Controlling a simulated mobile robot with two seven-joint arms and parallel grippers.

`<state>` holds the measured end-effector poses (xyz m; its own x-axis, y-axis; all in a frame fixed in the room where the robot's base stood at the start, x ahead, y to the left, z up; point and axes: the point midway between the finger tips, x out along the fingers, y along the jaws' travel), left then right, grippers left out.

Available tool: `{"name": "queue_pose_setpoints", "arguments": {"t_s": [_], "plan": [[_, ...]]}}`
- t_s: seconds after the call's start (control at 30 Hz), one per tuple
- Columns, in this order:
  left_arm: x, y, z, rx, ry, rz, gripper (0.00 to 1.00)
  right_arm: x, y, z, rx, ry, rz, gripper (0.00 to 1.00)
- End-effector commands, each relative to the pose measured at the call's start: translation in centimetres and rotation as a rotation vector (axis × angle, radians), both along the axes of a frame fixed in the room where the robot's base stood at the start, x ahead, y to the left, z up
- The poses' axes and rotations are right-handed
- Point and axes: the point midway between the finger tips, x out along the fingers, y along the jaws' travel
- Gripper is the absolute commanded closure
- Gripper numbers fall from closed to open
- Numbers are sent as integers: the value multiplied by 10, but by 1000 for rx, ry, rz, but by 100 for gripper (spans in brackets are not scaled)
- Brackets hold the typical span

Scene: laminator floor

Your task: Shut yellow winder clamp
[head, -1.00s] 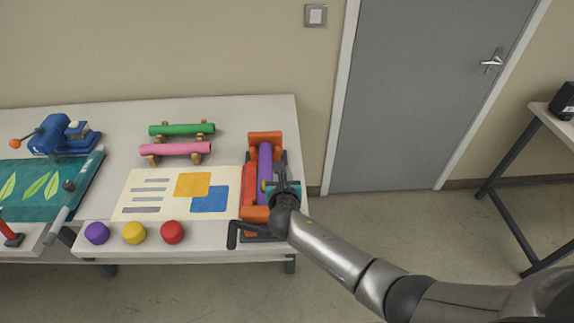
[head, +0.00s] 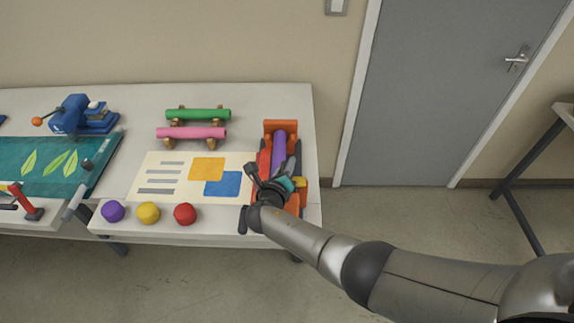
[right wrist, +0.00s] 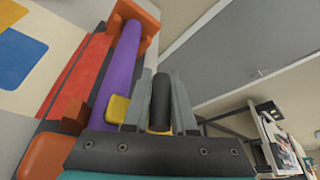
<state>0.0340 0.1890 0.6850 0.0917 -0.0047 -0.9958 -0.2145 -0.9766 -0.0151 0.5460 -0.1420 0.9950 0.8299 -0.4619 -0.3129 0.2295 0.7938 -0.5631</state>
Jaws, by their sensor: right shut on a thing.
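The winder (head: 281,127) stands at the right end of the table, with orange end blocks, a purple roll and a red part. My right gripper (head: 291,166) is over its front part. In the right wrist view its fingers (right wrist: 161,84) are shut around a black grip (right wrist: 161,104), with yellow (right wrist: 158,132) showing at its base. Another yellow piece (right wrist: 117,108) sits just left of the fingers, beside the purple roll (right wrist: 122,65). In the head view a yellow bit (head: 300,182) shows right of my gripper. My gripper hides much of the clamp. My left gripper is out of view.
A black crank (head: 243,219) is at the winder's front left. A printed sheet (head: 160,158) lies left of it, with purple, yellow and red knobs in front. Pink (head: 190,133) and green (head: 198,114) rolls rest behind. Right of the table is open floor before a grey door (head: 430,100).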

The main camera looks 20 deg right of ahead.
Motion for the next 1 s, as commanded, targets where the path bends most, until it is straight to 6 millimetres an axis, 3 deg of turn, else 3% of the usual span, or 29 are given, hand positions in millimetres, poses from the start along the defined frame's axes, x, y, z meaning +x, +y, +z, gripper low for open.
{"name": "queue_pose_setpoints", "arguments": {"t_s": [0.4,0.43,0.63,1.0], "plan": [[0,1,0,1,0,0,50,-4,-5,-6,-14,15,-8,100],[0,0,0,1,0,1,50,-4,-5,-6,-14,15,-9,72],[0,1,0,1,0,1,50,-3,-4,-5,-10,12,-7,49],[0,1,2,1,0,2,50,-5,1,-1,-7,7,-2,47]]}}
